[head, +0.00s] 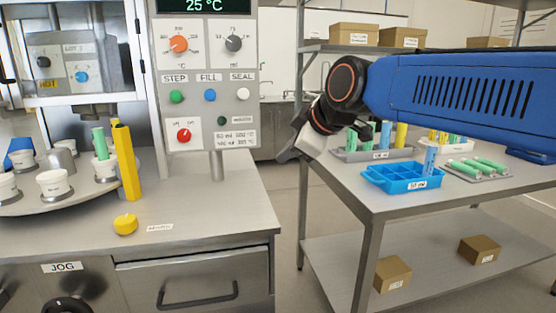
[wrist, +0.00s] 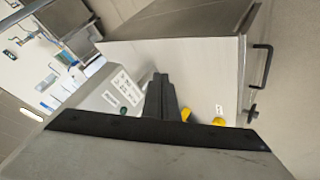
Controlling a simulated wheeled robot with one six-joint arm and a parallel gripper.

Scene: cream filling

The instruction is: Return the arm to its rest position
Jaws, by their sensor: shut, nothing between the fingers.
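My blue arm reaches in from the right in the head view, above the steel table. My gripper (head: 287,155) is at its left end, over the gap between the machine bench and the table. In the wrist view the dark fingers (wrist: 161,97) are together, with nothing seen between them. The gripper is apart from the bench and the table.
The control panel (head: 210,90) stands on the machine bench (head: 210,205) at left, with a yellow knob (head: 125,224) and a yellow post (head: 125,165). A blue tray (head: 400,183) and tube racks stand on the steel table (head: 385,205) under my arm. Floor shows between.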

